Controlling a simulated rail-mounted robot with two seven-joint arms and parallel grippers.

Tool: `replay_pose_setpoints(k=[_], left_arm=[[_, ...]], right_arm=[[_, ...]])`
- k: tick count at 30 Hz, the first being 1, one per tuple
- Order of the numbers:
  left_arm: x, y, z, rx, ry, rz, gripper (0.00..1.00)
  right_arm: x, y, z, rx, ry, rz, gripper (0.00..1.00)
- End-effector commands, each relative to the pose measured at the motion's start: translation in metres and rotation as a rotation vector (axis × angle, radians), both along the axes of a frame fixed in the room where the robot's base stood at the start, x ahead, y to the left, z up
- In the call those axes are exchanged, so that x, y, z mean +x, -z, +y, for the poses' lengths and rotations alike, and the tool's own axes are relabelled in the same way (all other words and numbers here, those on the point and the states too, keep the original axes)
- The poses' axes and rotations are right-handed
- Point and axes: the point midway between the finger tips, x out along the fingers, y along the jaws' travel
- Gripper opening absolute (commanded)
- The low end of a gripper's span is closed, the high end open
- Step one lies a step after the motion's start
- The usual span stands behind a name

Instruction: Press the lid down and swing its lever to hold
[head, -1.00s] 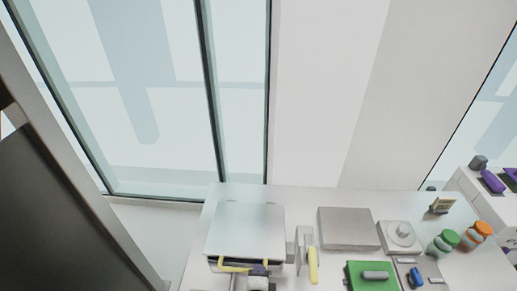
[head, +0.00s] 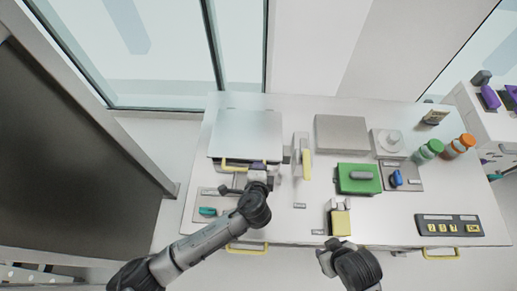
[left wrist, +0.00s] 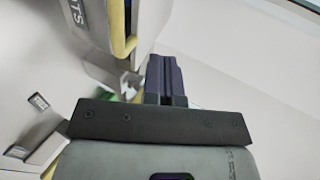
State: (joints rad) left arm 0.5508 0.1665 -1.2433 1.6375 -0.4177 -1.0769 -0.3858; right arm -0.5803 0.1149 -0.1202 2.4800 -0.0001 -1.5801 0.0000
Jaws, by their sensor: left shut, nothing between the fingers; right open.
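The lid, a flat light-grey plate (head: 247,132), lies on a box at the left of the table, with a yellow bar (head: 233,168) along its front edge. The yellow lever (head: 306,166) stands on a grey bracket just right of it. My left gripper (head: 259,165) is at the lid's front right corner, shut and empty; whether it touches is unclear. In the left wrist view its purple fingers (left wrist: 164,78) are together, and a yellow-edged part (left wrist: 123,42) is beside them. My right gripper (head: 334,245) is low in the head view, open, its fingertips hard to make out.
A grey box (head: 341,132), a white dial unit (head: 387,141), a green block (head: 358,179) and a blue-knobbed panel (head: 416,177) stand to the right. A yellow block (head: 341,223) and a keypad (head: 449,226) are near the front. Jars (head: 428,150) stand at the right.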

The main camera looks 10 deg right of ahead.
Motion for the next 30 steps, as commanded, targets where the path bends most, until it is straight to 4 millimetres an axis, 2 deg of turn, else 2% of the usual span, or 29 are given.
replay_pose_setpoints(k=[1,2,3,9,15,21,30], left_arm=[[0.0,-0.015,0.0,-0.001,0.0,0.001,0.0],[-0.001,-0.018,0.0,-0.001,0.0,0.001,0.0],[-0.012,-0.011,0.003,-0.004,0.002,0.002,0.0],[-0.048,-0.023,0.014,-0.004,0.001,0.002,0.0],[-0.075,-0.032,0.021,-0.003,0.001,0.001,0.0],[-0.088,-0.038,0.025,-0.001,0.001,-0.001,0.0],[-0.092,-0.038,0.028,-0.053,-0.037,0.02,0.0]], right_arm=[[0.0,-0.016,0.0,0.001,0.001,-0.001,0.43],[0.0,-0.019,0.0,0.001,0.001,-0.001,0.43],[0.0,-0.01,0.001,0.002,0.001,-0.004,0.43],[0.001,-0.006,0.0,0.001,0.001,-0.002,0.43],[0.001,-0.004,-0.001,-0.003,-0.002,0.0,0.43],[0.0,-0.003,-0.003,-0.01,-0.006,-0.001,0.43],[0.0,-0.003,-0.003,-0.01,-0.006,0.001,0.43]])
